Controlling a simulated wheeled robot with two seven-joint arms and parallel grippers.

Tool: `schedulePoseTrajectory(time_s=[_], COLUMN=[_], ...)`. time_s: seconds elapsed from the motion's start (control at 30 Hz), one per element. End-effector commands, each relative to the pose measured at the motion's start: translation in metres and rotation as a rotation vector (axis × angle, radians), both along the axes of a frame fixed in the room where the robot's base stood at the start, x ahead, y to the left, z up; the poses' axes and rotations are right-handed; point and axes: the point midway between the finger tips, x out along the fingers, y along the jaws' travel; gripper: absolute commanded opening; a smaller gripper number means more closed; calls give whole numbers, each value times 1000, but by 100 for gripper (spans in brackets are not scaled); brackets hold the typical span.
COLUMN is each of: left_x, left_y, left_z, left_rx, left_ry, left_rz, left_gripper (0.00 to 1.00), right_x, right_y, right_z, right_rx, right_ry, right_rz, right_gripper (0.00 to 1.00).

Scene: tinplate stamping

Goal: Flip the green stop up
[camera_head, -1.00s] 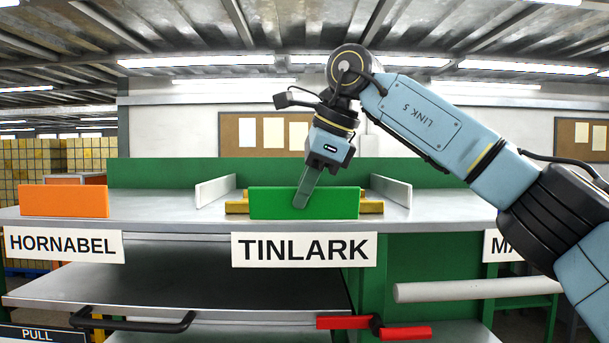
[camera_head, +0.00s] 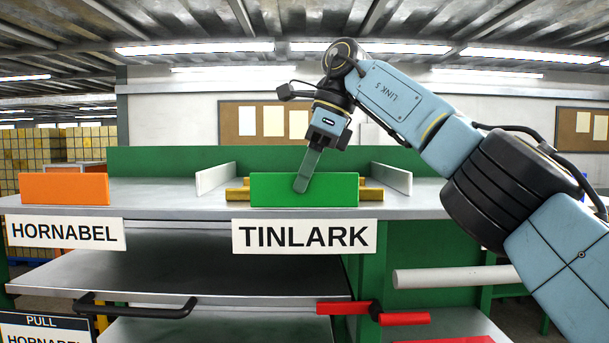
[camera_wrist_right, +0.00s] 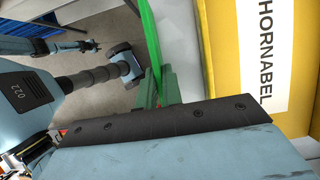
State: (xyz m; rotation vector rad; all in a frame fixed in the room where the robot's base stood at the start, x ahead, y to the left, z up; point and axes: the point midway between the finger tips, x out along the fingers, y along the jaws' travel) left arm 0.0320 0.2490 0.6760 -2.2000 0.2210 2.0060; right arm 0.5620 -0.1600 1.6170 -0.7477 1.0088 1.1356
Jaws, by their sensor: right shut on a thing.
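The green stop (camera_head: 335,190) is a flat panel standing upright at the front edge of the grey shelf, above the TINLARK label (camera_head: 305,237). My right gripper (camera_head: 301,184) reaches down to it from above, its near finger lying tilted across the front face left of centre. In the right wrist view, the fingers (camera_wrist_right: 166,88) close on the stop's thin green edge (camera_wrist_right: 150,42). The far finger is hidden behind the stop in the head view. My left gripper does not show in the head view.
An orange panel (camera_head: 64,188) stands to the left above the HORNABEL label (camera_head: 65,233). Yellow bars (camera_head: 371,193) lie behind the green stop, between white dividers (camera_head: 216,177) and (camera_head: 391,176). A black handle (camera_head: 135,309) and red parts (camera_head: 405,318) are lower down.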

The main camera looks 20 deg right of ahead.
Motion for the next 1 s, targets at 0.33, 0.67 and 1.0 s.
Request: schedulePoseTrajectory(time_s=[0.33,0.67,1.0], left_x=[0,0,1], left_y=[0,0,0], left_z=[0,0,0], left_rx=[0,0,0], left_ry=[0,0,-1], left_rz=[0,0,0], left_gripper=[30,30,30], right_x=[0,0,-3], right_y=[0,0,-11], right_z=[0,0,7], right_rx=[2,1,2], right_ry=[6,5,3], right_rz=[0,0,-15], right_gripper=[0,29,29])
